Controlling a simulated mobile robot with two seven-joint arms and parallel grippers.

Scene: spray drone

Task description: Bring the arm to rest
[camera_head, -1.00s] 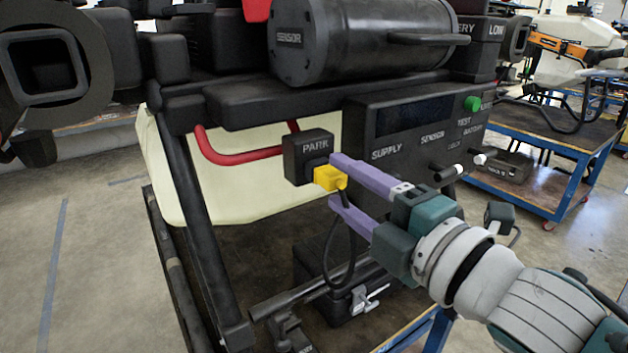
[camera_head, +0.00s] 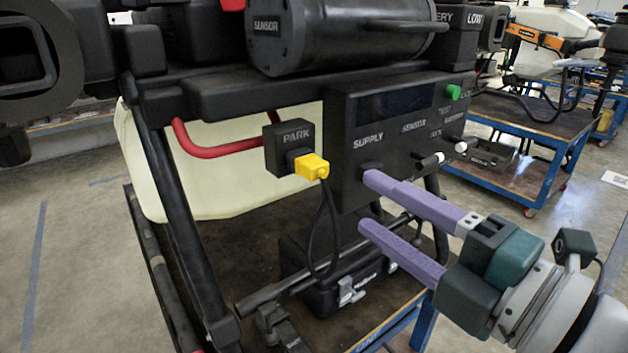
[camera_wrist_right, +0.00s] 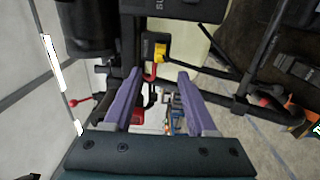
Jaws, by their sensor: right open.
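My right gripper (camera_head: 366,201) is open and empty in the head view, with its two purple fingers apart. It is to the right of and below the yellow plug (camera_head: 312,166), clear of it. The plug sits at the black PARK block (camera_head: 289,146), and a black cable hangs down from it. In the right wrist view my right gripper (camera_wrist_right: 158,74) shows its fingers spread, with the yellow plug (camera_wrist_right: 160,51) beyond them. My left gripper is not in view.
The black control panel (camera_head: 385,130) with SUPPLY and SENSOR labels and a green button (camera_head: 453,92) is just behind the fingers. A black case (camera_head: 345,285) lies below. A blue-framed cart (camera_head: 540,165) stands at the right. Open floor lies at the left.

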